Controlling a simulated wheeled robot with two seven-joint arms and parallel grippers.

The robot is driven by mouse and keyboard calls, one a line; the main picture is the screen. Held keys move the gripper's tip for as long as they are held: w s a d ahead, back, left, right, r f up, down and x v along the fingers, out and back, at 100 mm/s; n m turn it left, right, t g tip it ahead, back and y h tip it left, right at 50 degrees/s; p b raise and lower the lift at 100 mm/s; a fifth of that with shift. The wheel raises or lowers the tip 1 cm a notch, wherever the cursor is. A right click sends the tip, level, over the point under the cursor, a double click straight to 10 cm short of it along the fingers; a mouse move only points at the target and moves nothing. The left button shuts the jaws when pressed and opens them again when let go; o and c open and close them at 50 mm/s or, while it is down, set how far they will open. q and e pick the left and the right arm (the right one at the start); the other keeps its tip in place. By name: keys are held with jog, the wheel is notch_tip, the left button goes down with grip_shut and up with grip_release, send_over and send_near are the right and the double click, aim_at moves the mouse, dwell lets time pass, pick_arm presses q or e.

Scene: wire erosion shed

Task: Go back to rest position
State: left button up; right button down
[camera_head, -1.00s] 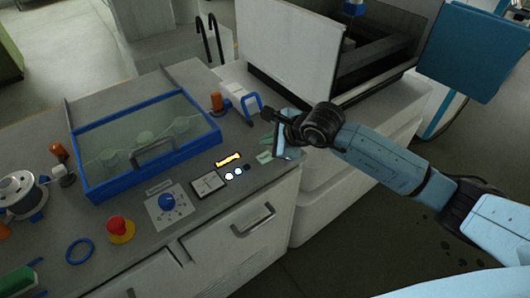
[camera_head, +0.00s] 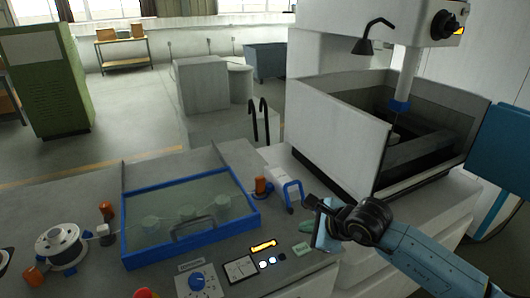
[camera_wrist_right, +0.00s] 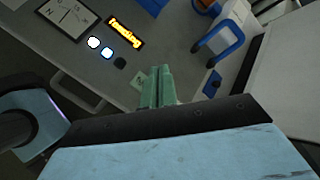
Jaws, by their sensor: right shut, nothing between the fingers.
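My right arm comes in from the right in the head view. Its gripper (camera_head: 304,229) hangs over the right end of the grey control bench (camera_head: 215,277), close to the small displays. In the right wrist view the two green fingers of the right gripper (camera_wrist_right: 158,72) lie together with nothing between them. They point over the bench surface beside the lit orange display (camera_wrist_right: 125,32). I cannot tell exactly how high they are above the bench. My left gripper is in neither current view.
A blue-framed glass lid (camera_head: 188,213) covers part of the bench. A blue handle (camera_head: 293,190) stands close to the right gripper. The wire machine's grey tank (camera_head: 336,136) rises just behind my right arm. A blue panel (camera_head: 503,150) is at the right. Open floor lies behind the bench.

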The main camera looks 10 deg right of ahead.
jog(key=s+a+r+m+y, duration=0.35)
jog(key=a+r+y, duration=0.2)
jog(key=a, duration=0.35)
jog(key=s+r+m+t+y, duration=0.4)
jog(key=r+m+t, duration=0.4)
jog(key=r+m, duration=0.15)
jog(key=d+m+t+h, duration=0.5)
jog(key=d+m+h, duration=0.2)
jog(key=m, duration=0.6)
jog(key=s+d+f+m+g+h, duration=0.35)
jog(key=d+f+m+h, duration=0.55)
jog(key=m, duration=0.6)
jog(key=s+a+f+m+g+y, duration=0.1)
jog(key=s+f+m+g, duration=0.3)
jog(key=s+f+g, duration=0.45)
jog(key=s+f+m+g+y, duration=0.1)
jog(key=s+f+m+g, duration=0.4)
jog(key=s, duration=0.7)
notch_tip(320, 180, down, 26)
jog(key=n+g+b, duration=0.1)
jog(key=b, duration=0.1)
jog(key=s+d+f+g+b, duration=0.1)
jog(key=s+d+f+b, duration=0.1)
jog(key=s+f, duration=1.6)
jog(key=shift+d+f+g+b, duration=0.4)
jog(key=shift+d+f, duration=0.1)
jog(key=shift+f, duration=0.25)
